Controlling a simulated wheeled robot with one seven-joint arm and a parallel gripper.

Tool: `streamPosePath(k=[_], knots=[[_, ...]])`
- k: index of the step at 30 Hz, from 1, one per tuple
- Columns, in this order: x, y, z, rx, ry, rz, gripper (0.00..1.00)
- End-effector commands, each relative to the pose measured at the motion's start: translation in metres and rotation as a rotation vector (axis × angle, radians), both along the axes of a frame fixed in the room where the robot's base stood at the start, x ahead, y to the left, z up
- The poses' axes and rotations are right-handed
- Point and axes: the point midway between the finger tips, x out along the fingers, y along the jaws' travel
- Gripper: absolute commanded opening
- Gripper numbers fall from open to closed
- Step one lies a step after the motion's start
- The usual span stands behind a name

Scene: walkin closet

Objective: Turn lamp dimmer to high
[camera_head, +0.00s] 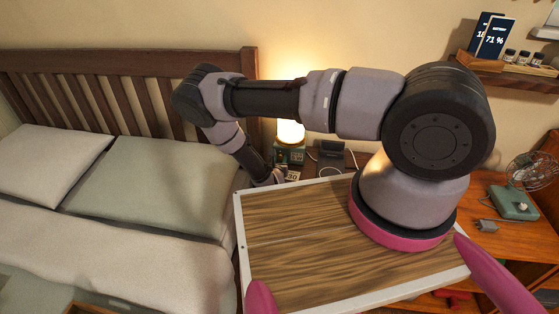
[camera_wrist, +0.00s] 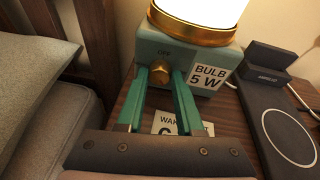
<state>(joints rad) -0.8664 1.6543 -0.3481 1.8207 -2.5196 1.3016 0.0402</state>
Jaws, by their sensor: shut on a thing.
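The lamp (camera_wrist: 205,12) has a glowing white shade with a brass ring on a teal box base (camera_wrist: 195,52); it is lit. It also shows in the head view (camera_head: 290,131), on the nightstand behind my arm. A brass dimmer knob (camera_wrist: 159,71) is on the front of the base, under a small marking that seems to read OFF. My gripper (camera_wrist: 160,78) has its two green fingers on either side of the knob and is shut on it. The knob's pointer direction cannot be made out. In the head view my fingers are too small and covered to make out.
A black charging stand (camera_wrist: 275,115) is right of the lamp. A printed card (camera_wrist: 168,124) lies below my fingers, partly hidden. A bed (camera_head: 150,185) is at left. At right, a desk (camera_head: 490,235) holds a small fan (camera_head: 515,203), and a wall shelf (camera_head: 490,65) hangs above.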

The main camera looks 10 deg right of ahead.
Motion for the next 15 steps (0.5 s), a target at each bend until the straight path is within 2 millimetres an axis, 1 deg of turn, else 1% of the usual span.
streamPosePath(k=[15], knots=[[-0.0015, -0.0033, -0.0019, 0.453, -0.189, 0.001, 0.0]])
